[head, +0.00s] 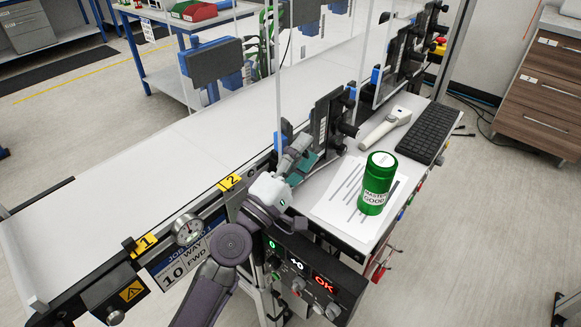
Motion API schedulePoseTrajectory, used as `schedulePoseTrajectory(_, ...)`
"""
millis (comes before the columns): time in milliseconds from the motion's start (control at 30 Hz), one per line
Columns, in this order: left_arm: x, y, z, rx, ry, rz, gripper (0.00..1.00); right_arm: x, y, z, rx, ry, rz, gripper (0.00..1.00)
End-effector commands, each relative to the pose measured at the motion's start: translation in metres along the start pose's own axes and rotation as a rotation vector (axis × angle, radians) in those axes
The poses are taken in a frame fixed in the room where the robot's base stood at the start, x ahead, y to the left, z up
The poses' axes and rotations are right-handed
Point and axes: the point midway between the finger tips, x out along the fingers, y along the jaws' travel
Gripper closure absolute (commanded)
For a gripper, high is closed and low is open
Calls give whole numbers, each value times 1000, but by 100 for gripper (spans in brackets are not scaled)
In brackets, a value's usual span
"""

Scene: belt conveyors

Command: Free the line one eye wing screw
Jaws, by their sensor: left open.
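My left gripper (301,156) is open at the near rail of the belt, just right of the yellow "2" tag (230,182). Its fingers are in front of or beside a black upright unit (327,118) on the rail; I cannot tell if they touch it. The yellow "1" tag (145,243) is further left on the same rail, with a small dark block (130,244) at its left edge. A silver knob (115,317) shows at the bottom left. I cannot make out for sure which part is the wing screw. My right gripper is not in view.
The white belt (150,170) is empty. A side shelf holds a green "master good" can (377,184) on paper, a handheld scanner (385,127) and a keyboard (428,131). A dial gauge (187,229) is on the rail.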

Motion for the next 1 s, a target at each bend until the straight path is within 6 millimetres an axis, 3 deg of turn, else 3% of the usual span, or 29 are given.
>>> schedulePoseTrajectory(467,-58,-1,0,-3,2,-3,44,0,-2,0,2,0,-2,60)
schedulePoseTrajectory(700,-97,-1,-1,-4,5,-4,44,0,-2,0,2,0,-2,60)
schedulePoseTrajectory(1000,-116,0,0,0,1,0,44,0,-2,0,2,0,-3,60)
